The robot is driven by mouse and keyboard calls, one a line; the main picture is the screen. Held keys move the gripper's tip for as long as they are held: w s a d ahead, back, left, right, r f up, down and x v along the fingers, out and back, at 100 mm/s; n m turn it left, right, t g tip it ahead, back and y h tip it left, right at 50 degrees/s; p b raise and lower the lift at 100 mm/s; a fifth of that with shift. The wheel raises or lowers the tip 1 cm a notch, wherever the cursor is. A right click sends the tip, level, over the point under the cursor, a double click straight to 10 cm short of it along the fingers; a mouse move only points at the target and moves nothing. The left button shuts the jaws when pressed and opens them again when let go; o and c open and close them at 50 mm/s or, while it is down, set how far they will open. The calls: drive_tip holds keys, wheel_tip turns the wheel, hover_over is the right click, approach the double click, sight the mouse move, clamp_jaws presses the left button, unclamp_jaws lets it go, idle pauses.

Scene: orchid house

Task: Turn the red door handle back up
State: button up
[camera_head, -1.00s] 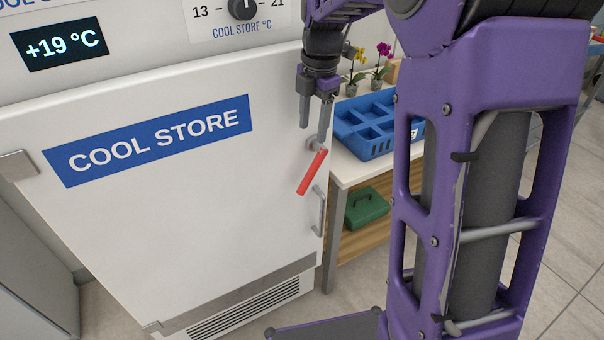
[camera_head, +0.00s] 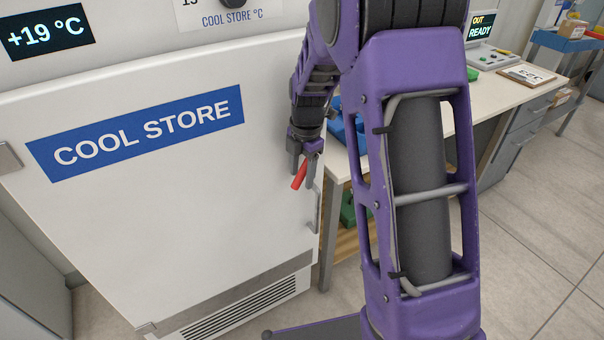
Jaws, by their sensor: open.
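The red door handle (camera_head: 299,176) is on the right side of the white cool store door (camera_head: 150,225). It slants down to the left. My gripper (camera_head: 301,179) is open at the handle, with its fingers pointing down. One finger shows on the left near the handle's upper part and the other on the right. The handle shows between and below the fingers; whether they touch it I cannot tell. The handle's pivot end is hidden behind my gripper.
A grey vertical pull bar (camera_head: 314,208) is on the door just below and right of the handle. A bench (camera_head: 334,166) stands right of the cool store, with a blue crate (camera_head: 340,128) mostly hidden by my arm. A green box (camera_head: 348,210) sits below.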

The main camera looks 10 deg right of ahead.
clamp_jaws()
idle(0.3)
idle(1.2)
